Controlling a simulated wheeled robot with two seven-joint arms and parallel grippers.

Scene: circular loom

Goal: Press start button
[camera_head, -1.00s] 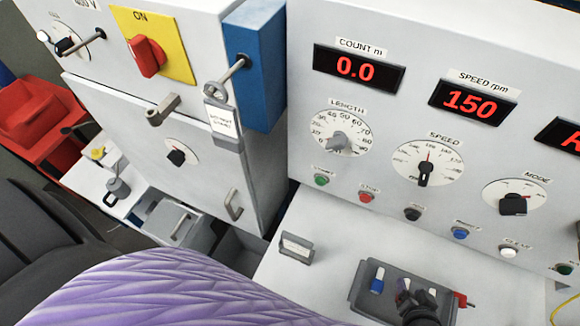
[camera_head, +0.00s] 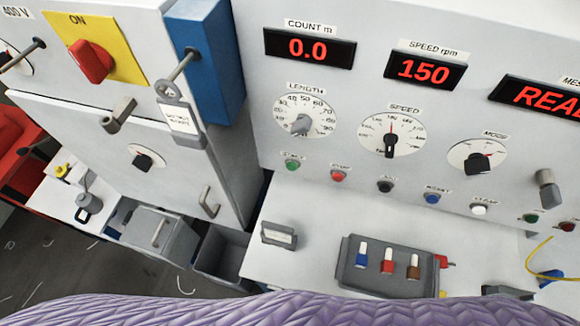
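The green start button (camera_head: 293,165) is at the left end of a row of buttons low on the white control panel (camera_head: 370,85). A small label sits above it, at the "START" position, though the lettering is hard to read. A red button (camera_head: 338,176) is to its right. The count display (camera_head: 309,48) reads 0.0, the speed display (camera_head: 422,70) reads 150, and a third display (camera_head: 545,98) shows "REA", cut off by the frame edge. Neither gripper is in view. Nothing touches the start button.
A work surface (camera_head: 330,215) below the panel holds a grey tray (camera_head: 350,280) with several coloured-top items. A blue box (camera_head: 210,60) and a cabinet with a yellow ON switch plate (camera_head: 125,40) stand to the left. Purple quilted material (camera_head: 300,308) fills the bottom edge.

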